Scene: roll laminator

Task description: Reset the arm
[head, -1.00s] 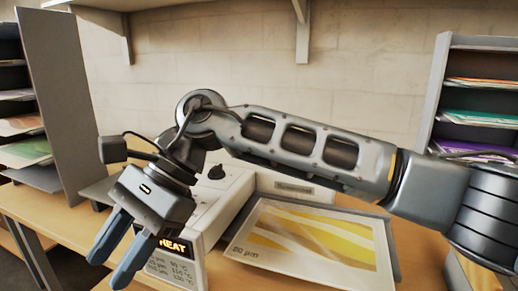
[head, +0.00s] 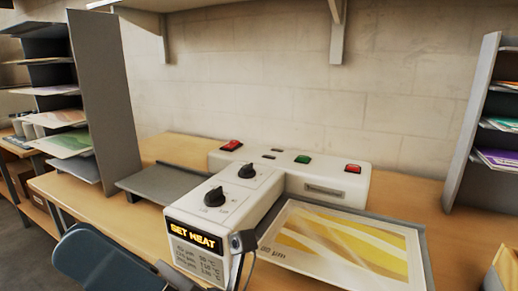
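The arm itself is mostly out of the head view. A blue-grey part at the lower left, the colour of my gripper's fingers, looks like my gripper (head: 92,256), cut off by the bottom edge. Only one finger-like shape shows, so its opening cannot be told. A small dark block with a cable, seemingly my wrist camera (head: 243,241), shows at the bottom centre, in front of the laminator's corner. The white laminator (head: 262,183) stands on the bench, its display (head: 193,238) reading "SET HEAT".
A grey tray with a yellow-patterned sheet (head: 340,243) lies in front of the laminator. A paper rack (head: 95,95) stands left and another (head: 472,120) right. A wall shelf bracket (head: 338,30) hangs above. The wooden bench (head: 180,147) is bare behind the left tray (head: 160,183).

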